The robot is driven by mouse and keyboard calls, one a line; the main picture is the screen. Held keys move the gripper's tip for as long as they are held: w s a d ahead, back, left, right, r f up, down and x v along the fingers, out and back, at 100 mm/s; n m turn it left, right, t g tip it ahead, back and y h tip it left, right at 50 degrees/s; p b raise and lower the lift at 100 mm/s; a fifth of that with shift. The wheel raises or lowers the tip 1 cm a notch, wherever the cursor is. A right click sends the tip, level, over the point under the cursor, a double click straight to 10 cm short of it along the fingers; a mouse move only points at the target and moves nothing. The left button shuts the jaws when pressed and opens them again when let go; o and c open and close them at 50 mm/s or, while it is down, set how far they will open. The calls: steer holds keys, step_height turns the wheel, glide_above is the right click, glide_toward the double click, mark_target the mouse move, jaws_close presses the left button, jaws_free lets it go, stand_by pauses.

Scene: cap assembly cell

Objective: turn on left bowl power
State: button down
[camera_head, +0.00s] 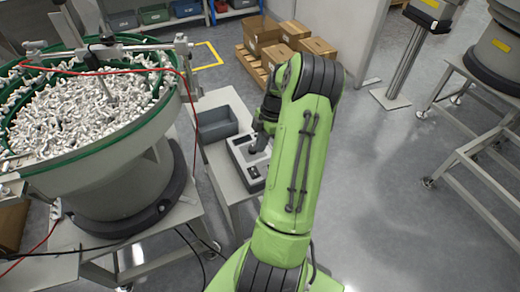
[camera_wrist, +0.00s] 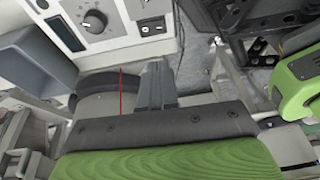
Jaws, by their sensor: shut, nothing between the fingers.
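The left bowl (camera_head: 85,110) is a large green-rimmed bowl full of small white parts. A pale grey control box (camera_head: 243,158) stands on a small bench beside it, partly hidden by my arm. In the head view, my arm hides the fingertips.
A grey bin (camera_head: 216,124) sits behind the control box on the bench (camera_head: 228,185). A metal stand (camera_head: 490,165) is at the right. The floor between is clear.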

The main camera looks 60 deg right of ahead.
mark_target(256, 176)
steer(key=b+x, duration=0.1)
steer(key=x, duration=0.6)
steer(key=b+x, duration=0.1)
steer(key=x, duration=0.2)
steer(key=shift+s+d+f+b, duration=0.3)
steer(key=shift+d+f, duration=0.05)
steer(key=shift+f, duration=0.3)
steer(key=shift+s+a+f+b, duration=0.1)
steer(key=shift+s+f+b, duration=0.15)
steer(key=shift+f+b, duration=0.3)
steer(key=shift+r, duration=0.15)
steer(key=shift+w, duration=0.1)
steer(key=shift+w+d+r, duration=0.25)
steer(key=shift+w+d, duration=0.15)
steer(key=shift+w, duration=0.25)
